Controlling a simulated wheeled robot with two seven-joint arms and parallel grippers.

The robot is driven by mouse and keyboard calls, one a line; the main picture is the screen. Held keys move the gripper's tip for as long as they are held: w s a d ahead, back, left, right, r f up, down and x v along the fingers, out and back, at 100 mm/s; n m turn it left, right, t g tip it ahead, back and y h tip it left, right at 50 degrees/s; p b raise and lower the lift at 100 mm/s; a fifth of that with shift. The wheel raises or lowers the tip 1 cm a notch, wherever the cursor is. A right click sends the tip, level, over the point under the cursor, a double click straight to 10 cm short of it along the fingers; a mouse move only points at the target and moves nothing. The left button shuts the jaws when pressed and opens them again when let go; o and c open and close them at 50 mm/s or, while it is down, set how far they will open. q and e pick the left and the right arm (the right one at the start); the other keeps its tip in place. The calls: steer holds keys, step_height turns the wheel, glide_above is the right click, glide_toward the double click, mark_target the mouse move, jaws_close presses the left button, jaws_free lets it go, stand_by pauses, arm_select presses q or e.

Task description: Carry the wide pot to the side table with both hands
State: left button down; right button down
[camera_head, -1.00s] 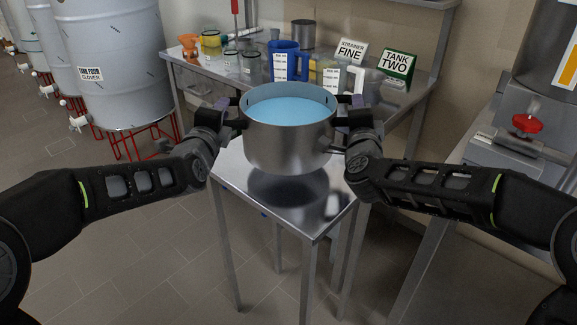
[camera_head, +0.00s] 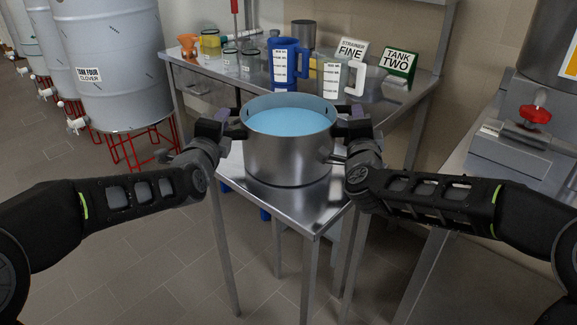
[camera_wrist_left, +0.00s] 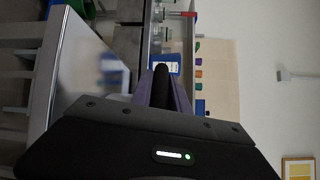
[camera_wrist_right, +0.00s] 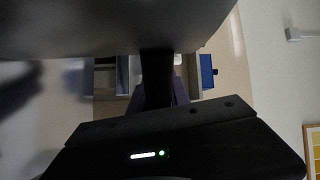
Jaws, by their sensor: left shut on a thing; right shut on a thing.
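The wide pot (camera_head: 290,160) is steel, upright, and holds light blue liquid. It is over the small steel side table (camera_head: 312,217), its base at or just above the top; I cannot tell if it touches. My left gripper (camera_head: 234,124) is shut on the pot's left handle, and my right gripper (camera_head: 345,128) is shut on its right handle. In the left wrist view the jaws (camera_wrist_left: 164,90) close around a dark bar. In the right wrist view a dark handle (camera_wrist_right: 155,72) runs from the pot wall (camera_wrist_right: 100,28) into the jaws.
Behind stands a steel bench (camera_head: 400,103) with a blue jug (camera_head: 284,62), a clear jug (camera_head: 333,76), glass beakers and signs. Large tanks (camera_head: 115,70) stand at left. A counter with a red-knobbed valve (camera_head: 535,115) is close at right.

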arm_select(q)
steer(key=c, duration=1.3)
jaws_free()
arm_select(e)
steer(key=c, duration=1.2)
jaws_free()
arm_select(q)
steer(key=shift+o, duration=0.2)
steer(key=shift+s, duration=0.1)
steer(key=s+a, duration=0.1)
steer(key=s, duration=1)
steer(key=shift+s+a+r, duration=0.25)
steer(key=shift+s+a, duration=0.05)
steer(key=shift+s, duration=0.1)
arm_select(e)
steer(key=shift+s, duration=0.1)
steer(key=s+a, duration=0.1)
steer(key=s, duration=1)
steer(key=shift+s+a+f, duration=0.25)
steer(key=shift+s+a, duration=0.05)
steer(key=shift+s, duration=0.05)
arm_select(q)
steer(key=shift+f, duration=0.1)
arm_select(e)
steer(key=shift+s, duration=0.1)
